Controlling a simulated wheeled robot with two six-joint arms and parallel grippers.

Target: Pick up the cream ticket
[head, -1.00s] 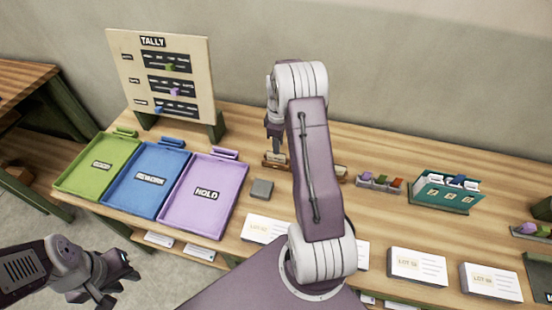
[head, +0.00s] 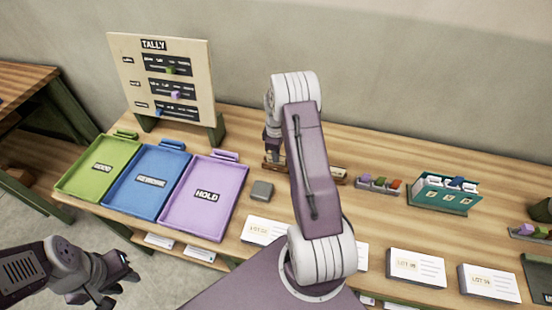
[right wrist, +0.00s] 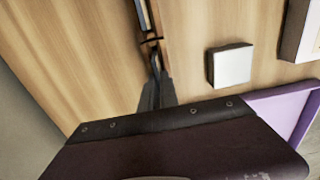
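My right gripper (head: 272,157) reaches down at the narrow wooden rack (head: 335,174) at the back middle of the table. My own arm hides part of this rack. In the right wrist view the dark fingers (right wrist: 154,70) are seen nearly edge-on at the rack's end (right wrist: 144,18), and their gap does not show. I cannot make out the cream ticket clearly in either view now, nor whether the fingers hold it. My left gripper (head: 122,283) is open and empty, low at the left in front of the table.
A grey block (head: 262,191) lies near the right gripper. Green (head: 75,188), blue (head: 125,204) and purple (head: 180,225) trays are at left, below the tally board (head: 190,62). Lot cards line the front edge. A teal card box (head: 440,204) stands at right.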

